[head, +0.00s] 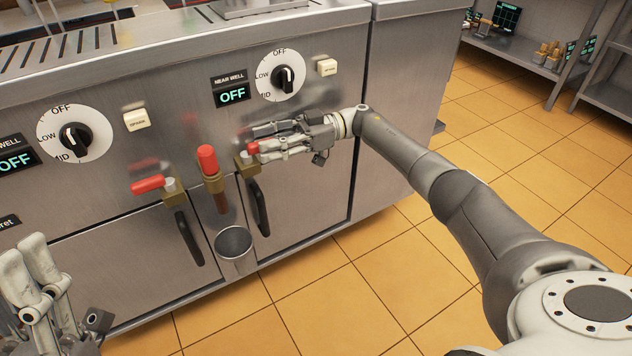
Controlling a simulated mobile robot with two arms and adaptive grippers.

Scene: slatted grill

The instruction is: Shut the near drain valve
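Three brass valves with red handles sit on the steel front of the grill. The right valve (246,164) is below the NEAR WELL dial. Only a short red piece of its handle (253,147) shows, at the fingertips of my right gripper (254,141). The gripper's fingers point left along the panel and hide the rest of the handle; whether they grip it is unclear. The middle valve (213,183) has an upright red handle (207,158). The left valve (174,192) has its red handle (148,185) pointing left. My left gripper (25,255) is at the lower left, away from the valves.
A metal cup (234,243) hangs below the middle valve's pipe. Cabinet doors have dark handles (259,207) under the valves. The near-well dial (282,79) and its display (233,94) read OFF. Tiled floor (340,300) is clear in front; shelves (570,60) stand at the back right.

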